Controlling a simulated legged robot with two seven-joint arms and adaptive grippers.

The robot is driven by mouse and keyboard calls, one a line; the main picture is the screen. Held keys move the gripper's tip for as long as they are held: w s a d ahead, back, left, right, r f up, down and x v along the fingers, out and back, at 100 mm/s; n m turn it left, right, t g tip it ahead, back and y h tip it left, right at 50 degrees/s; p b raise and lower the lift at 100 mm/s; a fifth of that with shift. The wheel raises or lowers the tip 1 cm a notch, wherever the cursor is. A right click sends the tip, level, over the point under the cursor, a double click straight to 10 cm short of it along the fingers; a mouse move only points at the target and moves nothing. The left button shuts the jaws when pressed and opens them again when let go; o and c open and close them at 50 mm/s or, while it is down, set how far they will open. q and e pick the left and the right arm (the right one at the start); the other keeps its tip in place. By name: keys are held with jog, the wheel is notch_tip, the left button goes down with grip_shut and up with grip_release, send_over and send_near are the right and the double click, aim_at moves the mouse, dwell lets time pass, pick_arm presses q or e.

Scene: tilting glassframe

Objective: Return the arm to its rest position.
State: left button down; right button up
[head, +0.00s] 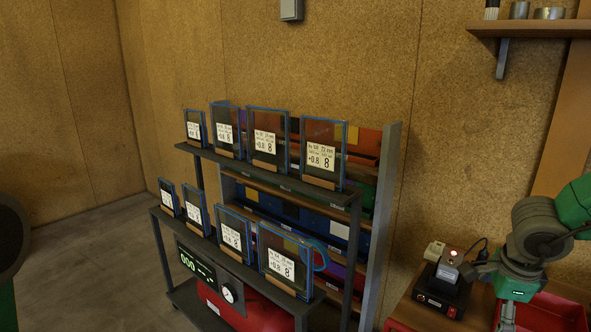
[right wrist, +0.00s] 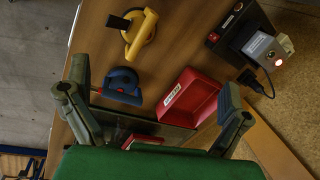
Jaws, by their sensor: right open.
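My right arm (head: 540,232) comes in from the right edge in the head view, beside the wall and over the bench. My right gripper (right wrist: 156,80) is open in the right wrist view, its two grey fingers spread wide with nothing held between them. Beyond the fingers is the wooden bench top (right wrist: 185,45). Part of my left arm (head: 10,240) shows at the left edge of the head view; its gripper is out of view.
A two-tier rack (head: 270,180) holds several labelled glass frames. A red tray (right wrist: 190,97), a yellow-handled tool (right wrist: 140,35), a blue tool (right wrist: 121,84) and a black box with a lit device (head: 440,285) sit on the bench. A shelf (head: 530,28) is upper right.

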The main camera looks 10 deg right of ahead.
jog(key=s+a+f+n+h, duration=0.1)
jog(key=s+a+f+n, duration=0.25)
jog(key=f+n, duration=0.4)
jog(key=s+a+f+n+h, duration=0.2)
jog(key=s+a+f+n, duration=0.15)
jog(key=f+n, duration=0.45)
jog(key=s+a+f+n+g+y, duration=0.2)
jog(key=s+a+f+n+y, duration=0.35)
jog(key=s+a+n, duration=0.7)
notch_tip(320, 180, down, 12)
jog(key=d+m+h+b, duration=0.1)
jog(key=m+b, duration=0.2)
jog(key=b, duration=0.7)
jog(key=shift+s+d+r+b, duration=0.25)
jog(key=shift+s+d+b, duration=0.05)
